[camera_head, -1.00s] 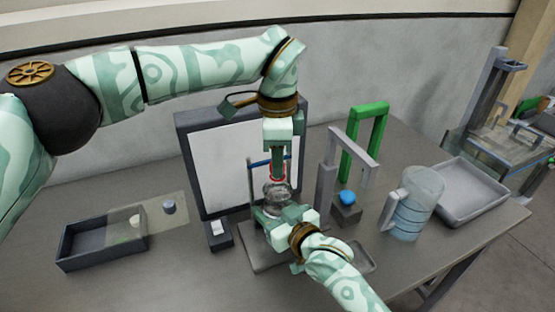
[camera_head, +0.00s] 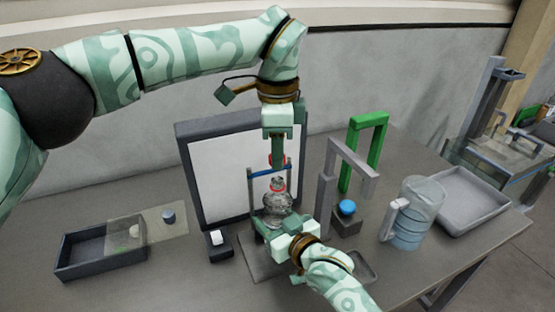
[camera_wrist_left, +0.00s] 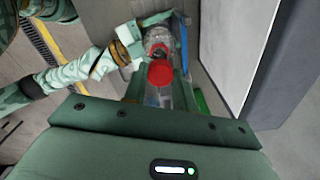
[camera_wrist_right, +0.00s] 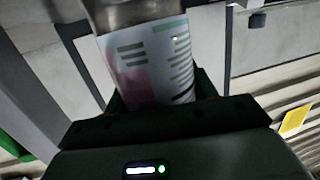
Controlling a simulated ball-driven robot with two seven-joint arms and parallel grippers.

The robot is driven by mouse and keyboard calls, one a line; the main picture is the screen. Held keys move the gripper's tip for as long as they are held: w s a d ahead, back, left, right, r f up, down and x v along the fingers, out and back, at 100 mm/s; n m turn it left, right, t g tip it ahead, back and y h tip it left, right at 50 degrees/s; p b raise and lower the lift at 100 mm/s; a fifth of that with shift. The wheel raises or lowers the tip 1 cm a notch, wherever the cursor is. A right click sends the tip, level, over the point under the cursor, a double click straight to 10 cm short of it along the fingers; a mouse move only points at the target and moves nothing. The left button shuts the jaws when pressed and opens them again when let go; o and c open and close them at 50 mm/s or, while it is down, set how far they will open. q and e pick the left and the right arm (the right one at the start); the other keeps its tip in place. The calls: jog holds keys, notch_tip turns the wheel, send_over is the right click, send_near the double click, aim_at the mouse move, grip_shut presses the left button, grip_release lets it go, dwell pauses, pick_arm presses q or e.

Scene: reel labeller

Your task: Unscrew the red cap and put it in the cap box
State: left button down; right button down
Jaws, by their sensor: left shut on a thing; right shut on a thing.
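My left gripper (camera_head: 277,154) reaches down from above and is shut on the red cap (camera_head: 277,160). The cap is also in the left wrist view (camera_wrist_left: 161,73). It is apart from the clear bottle (camera_head: 278,208), which stands upright below it with a red band at its neck. My right gripper (camera_head: 272,228) is shut on the bottle's lower part. The bottle's printed label (camera_wrist_right: 152,60) fills much of the right wrist view. A dark open box (camera_head: 80,258) at the left, probably the cap box, has a translucent sheet over part of it.
A blue-grey round piece (camera_head: 168,217) is by the sheet. A white panel in a dark frame (camera_head: 182,150) stands behind the bottle. Right of it are a grey arch (camera_head: 328,190), a green arch (camera_head: 377,150), a blue button (camera_head: 347,207), a jug (camera_head: 408,225) and a grey tray (camera_head: 470,225).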

pick_arm(q)
jog(key=shift+r, duration=0.6)
pick_arm(e)
jog(key=shift+c, duration=2)
grip_release()
pick_arm(q)
jog(key=r+p, duration=0.2)
jog(key=r, duration=0.1)
jog(key=r+p, duration=0.1)
jog(key=shift+s+r, duration=0.2)
jog(key=shift+s, duration=0.2)
pick_arm(e)
jog(key=v, duration=1.2)
